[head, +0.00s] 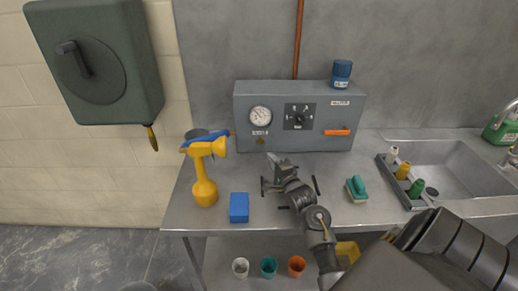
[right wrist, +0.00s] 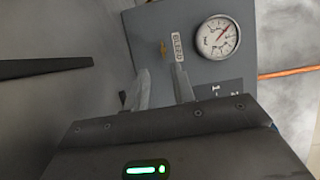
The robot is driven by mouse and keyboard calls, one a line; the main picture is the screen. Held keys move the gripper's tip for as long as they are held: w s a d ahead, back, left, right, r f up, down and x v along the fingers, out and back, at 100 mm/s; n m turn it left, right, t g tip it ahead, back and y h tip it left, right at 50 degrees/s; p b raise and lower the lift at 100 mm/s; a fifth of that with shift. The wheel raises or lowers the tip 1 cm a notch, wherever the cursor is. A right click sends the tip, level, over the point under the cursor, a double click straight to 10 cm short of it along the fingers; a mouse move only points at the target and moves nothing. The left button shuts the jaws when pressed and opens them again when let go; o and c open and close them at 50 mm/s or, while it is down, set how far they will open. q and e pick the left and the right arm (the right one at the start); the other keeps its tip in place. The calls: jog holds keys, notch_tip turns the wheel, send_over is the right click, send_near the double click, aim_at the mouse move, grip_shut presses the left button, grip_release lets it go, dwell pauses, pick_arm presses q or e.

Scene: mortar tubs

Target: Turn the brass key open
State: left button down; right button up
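The brass key (head: 261,141) is small and sits low on the front of the grey panel box (head: 343,113), under the round gauge (head: 260,116) and its label. In the right wrist view the key (right wrist: 163,49) shows beside the "BLEED" label, beyond the fingertips. My right gripper (head: 279,160) is in front of the box, below and slightly right of the key, apart from it. Its two fingers (right wrist: 161,80) are spread with nothing between them. The key's exact turn angle is too small to tell. My left gripper is not in view.
A sink (head: 440,165) is at right.

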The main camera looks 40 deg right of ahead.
aim_at(261, 143)
jog(key=shift+d+r, duration=0.3)
jog(key=shift+d, duration=0.1)
jog(key=p+x, duration=0.1)
jog(key=x, duration=0.8)
jog(key=shift+w+d+f, duration=0.2)
jog(key=shift+w, duration=0.2)
jog(key=shift+c, duration=0.4)
grip_shut()
jog(key=shift+s+r, duration=0.1)
